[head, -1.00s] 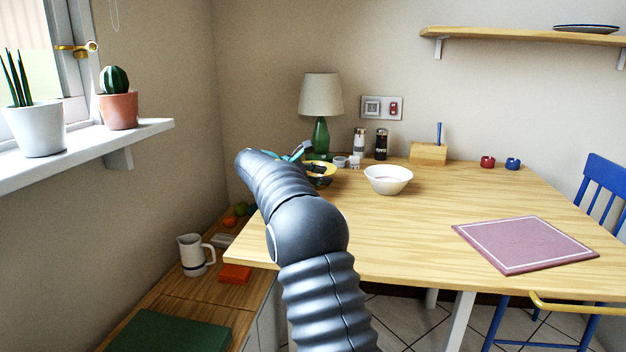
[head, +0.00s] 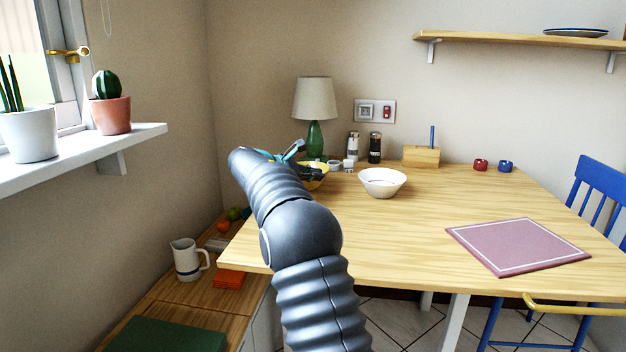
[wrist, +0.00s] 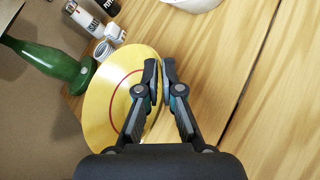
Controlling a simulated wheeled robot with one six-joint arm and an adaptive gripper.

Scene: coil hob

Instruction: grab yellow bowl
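The yellow bowl (wrist: 112,95), with a red ring inside, is at the left of the wrist view. In the head view the yellow bowl (head: 318,172) is partly hidden behind my arm, near the green lamp. My gripper (wrist: 160,68) has its two fingers close together across the bowl's right rim in the wrist view, with the rim between them. It looks shut on that rim. I cannot tell whether the bowl touches the table.
A white bowl (head: 382,190) stands to the right on the wooden table (head: 420,240). A pink mat (head: 515,245) lies at the right.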

